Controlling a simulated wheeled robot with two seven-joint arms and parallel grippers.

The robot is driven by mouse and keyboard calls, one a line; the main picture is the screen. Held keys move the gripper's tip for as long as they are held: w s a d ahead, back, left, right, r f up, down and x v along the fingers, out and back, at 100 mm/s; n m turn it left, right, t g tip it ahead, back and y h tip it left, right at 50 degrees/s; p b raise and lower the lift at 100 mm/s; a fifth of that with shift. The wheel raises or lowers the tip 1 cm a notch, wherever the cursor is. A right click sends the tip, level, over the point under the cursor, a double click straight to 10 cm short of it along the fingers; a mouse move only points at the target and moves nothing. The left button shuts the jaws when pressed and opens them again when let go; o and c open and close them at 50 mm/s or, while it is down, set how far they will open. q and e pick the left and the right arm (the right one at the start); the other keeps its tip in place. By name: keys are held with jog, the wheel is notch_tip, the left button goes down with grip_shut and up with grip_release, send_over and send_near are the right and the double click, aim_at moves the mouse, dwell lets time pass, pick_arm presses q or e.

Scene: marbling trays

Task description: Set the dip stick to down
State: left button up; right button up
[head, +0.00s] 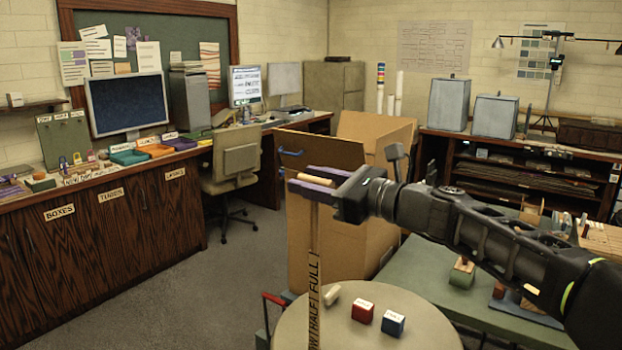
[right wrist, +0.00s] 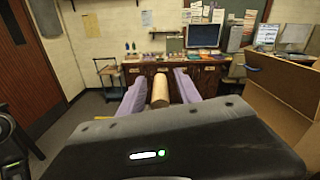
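The dip stick (head: 314,290) is a tall thin tan strip marked with words including HALF and FULL. It stands upright, and its lower end is out of frame. Its short wooden crosspiece handle lies at the top, and it also shows in the right wrist view (right wrist: 160,92). My right gripper (head: 314,181) has its two purple fingers on either side of this handle. In the wrist view narrow gaps show between the fingers and the handle, so the gripper looks open around it. My left gripper is not in view.
A round table (head: 390,325) below carries a red block (head: 362,311), a blue block (head: 393,323) and a small cream piece (head: 332,294). A large cardboard box (head: 345,240) stands close behind the gripper. A green table (head: 430,270) lies under my right arm.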

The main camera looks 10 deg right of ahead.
jog(key=shift+c, duration=0.2)
grip_shut()
dwell(1.1)
